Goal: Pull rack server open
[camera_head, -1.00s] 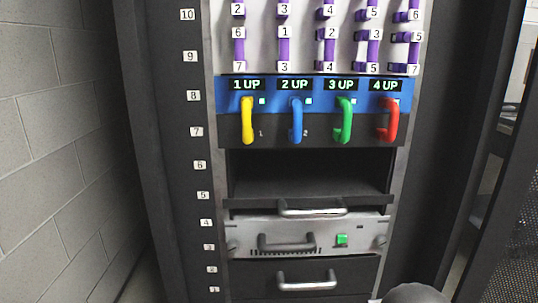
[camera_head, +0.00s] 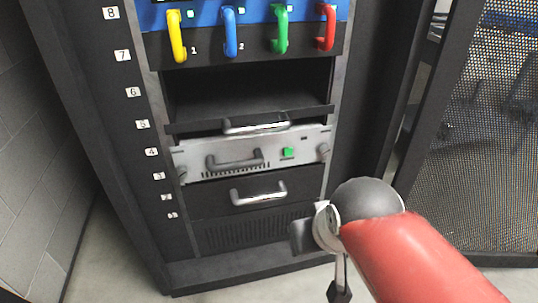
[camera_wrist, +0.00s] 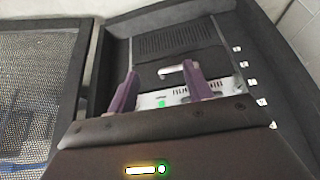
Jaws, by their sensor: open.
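The rack server (camera_head: 196,158) is a silver unit low in the dark rack, with a grey handle (camera_head: 237,162) and a green button (camera_head: 288,153). Its front looks flush with the rack. My gripper (camera_wrist: 160,76) shows in the wrist view as two purple fingers, spread apart with nothing between them. The rack is inverted there. Part of the silver server (camera_wrist: 180,95) shows between and behind the fingers, apart from them as far as I can see.
A black drawer with a bright handle (camera_head: 258,197) is below the server, and a black shelf with a bright handle (camera_head: 256,126) is above it. Yellow, blue, green and red handles (camera_head: 280,30) are higher up. A mesh door (camera_head: 470,130) stands open at the right.

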